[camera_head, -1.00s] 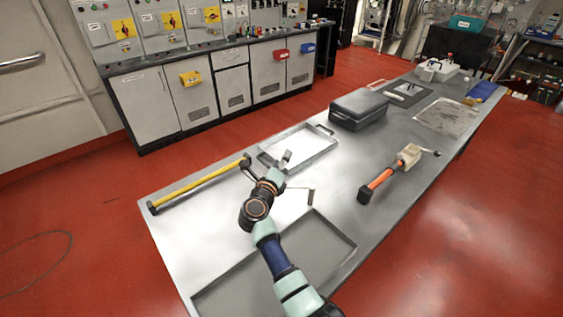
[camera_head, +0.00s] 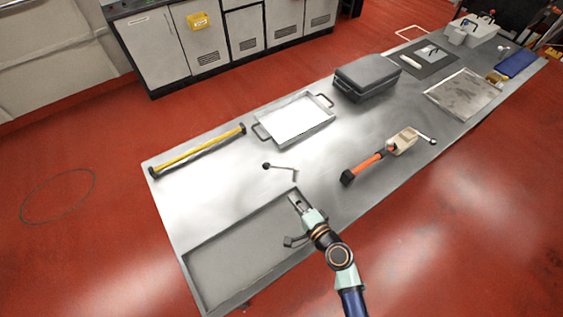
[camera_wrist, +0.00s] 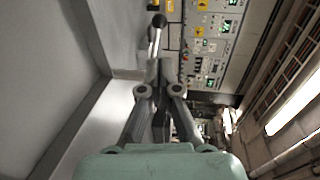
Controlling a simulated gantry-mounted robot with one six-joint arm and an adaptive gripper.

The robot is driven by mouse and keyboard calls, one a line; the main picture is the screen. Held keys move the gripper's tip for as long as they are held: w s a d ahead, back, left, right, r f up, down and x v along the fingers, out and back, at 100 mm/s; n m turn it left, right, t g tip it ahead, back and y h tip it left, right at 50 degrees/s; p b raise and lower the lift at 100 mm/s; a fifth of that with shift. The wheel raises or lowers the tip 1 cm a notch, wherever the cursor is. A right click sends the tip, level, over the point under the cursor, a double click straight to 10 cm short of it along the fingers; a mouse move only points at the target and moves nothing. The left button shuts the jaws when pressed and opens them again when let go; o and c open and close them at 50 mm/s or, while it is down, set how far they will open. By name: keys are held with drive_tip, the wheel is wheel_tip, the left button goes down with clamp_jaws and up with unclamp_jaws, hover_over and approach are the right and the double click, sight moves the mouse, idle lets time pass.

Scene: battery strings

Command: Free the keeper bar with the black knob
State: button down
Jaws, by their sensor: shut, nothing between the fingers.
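The keeper bar (camera_head: 281,169) is a thin grey bar with a black knob (camera_head: 266,166) at its left end, in the head view. It stands at the table's middle, behind the grey shallow tray, and its right end bends down. In the wrist view a metal rod with a black knob (camera_wrist: 158,20) shows beyond my fingertips. My gripper (camera_head: 296,200) is at the far right corner of the shallow tray, nearer the camera than the bar and apart from it. It is shut and empty; its fingers (camera_wrist: 158,72) also show in the wrist view.
The shallow tray (camera_head: 186,262) fills the table's near left. A white tray with handles (camera_head: 328,125), a yellow-handled bar (camera_head: 198,152), a dark case (camera_head: 368,80) and an orange-handled tool (camera_head: 366,166) lie around. The table between bar and white tray is clear.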

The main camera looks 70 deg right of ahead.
sight(268, 168)
drive_tip(key=b+x, duration=0.1)
drive_tip(key=x, duration=1.3)
drive_tip(key=shift+w+f, duration=0.1)
drive_tip(key=shift+f, duration=0.05)
drive_tip(key=shift+w+d+f+b, duration=0.15)
drive_tip(key=shift+w+d+b, duration=0.25)
drive_tip(key=shift+d+b, duration=0.45)
drive_tip(key=shift+a, duration=0.1)
